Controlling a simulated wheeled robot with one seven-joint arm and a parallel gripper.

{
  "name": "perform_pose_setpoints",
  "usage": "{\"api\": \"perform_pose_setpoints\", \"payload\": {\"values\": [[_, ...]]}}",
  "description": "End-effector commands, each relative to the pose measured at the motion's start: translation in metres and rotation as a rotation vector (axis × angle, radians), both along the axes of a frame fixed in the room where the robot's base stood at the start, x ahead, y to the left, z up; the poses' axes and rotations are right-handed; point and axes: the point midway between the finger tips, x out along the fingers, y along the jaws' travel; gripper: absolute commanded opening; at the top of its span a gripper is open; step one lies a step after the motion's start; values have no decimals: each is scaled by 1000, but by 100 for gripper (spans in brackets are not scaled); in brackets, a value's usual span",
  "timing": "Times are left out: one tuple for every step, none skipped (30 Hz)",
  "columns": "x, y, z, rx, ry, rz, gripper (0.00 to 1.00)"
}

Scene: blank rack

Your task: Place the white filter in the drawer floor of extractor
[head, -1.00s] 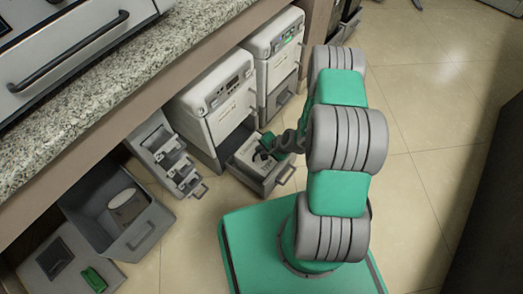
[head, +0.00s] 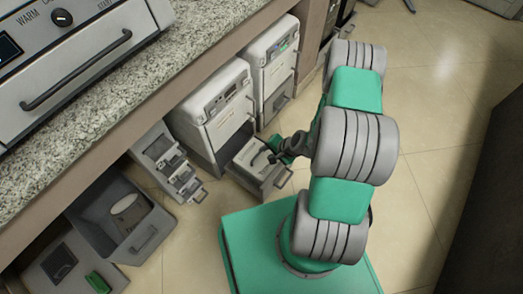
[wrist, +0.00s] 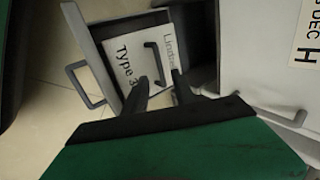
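The white filter (wrist: 140,65), a flat square plate with a dark handle and printed text, lies inside the open drawer (wrist: 92,50) in the wrist view. Its near edge is partly hidden by my fingers. In the head view the filter (head: 250,157) shows small and pale in the drawer (head: 274,181) pulled out of the white extractor (head: 218,104). My gripper (wrist: 158,92) is open, with its two fingers apart and the filter's handle beyond them. In the head view my gripper (head: 272,150) is at the drawer's right side.
A second white machine (head: 272,62) stands behind the extractor. A narrow grey unit (head: 160,150) and a grey open bin (head: 130,240) holding a pale disc (head: 123,205) are to the left. The granite counter (head: 90,110) overhangs these units. Tiled floor is clear at right.

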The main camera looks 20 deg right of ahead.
Motion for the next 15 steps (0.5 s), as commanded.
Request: {"api": "perform_pose_setpoints", "payload": {"values": [[-5, -5, 17, 0, 0, -5, 32], [-8, -7, 21, 0, 0, -4, 32], [-11, -10, 27, -1, -1, -4, 32], [-13, -11, 30, -1, -1, -3, 32], [-15, -12, 32, -1, 0, -3, 32], [-17, -13, 35, 0, 1, -2, 32], [-18, -14, 37, -1, 0, 2, 32], [-17, -14, 40, -6, -1, 11, 32], [-15, -14, 48, -20, -2, 35, 32], [-12, -14, 56, -36, -2, 68, 32], [-8, -13, 67, -59, -2, 109, 32], [-4, -11, 87, -98, 0, 178, 32], [-1, -9, 105, -134, 3, 239, 32], [1, -6, 126, -173, 9, 304, 32], [0, -2, 155, -232, 18, 393, 32]]}}
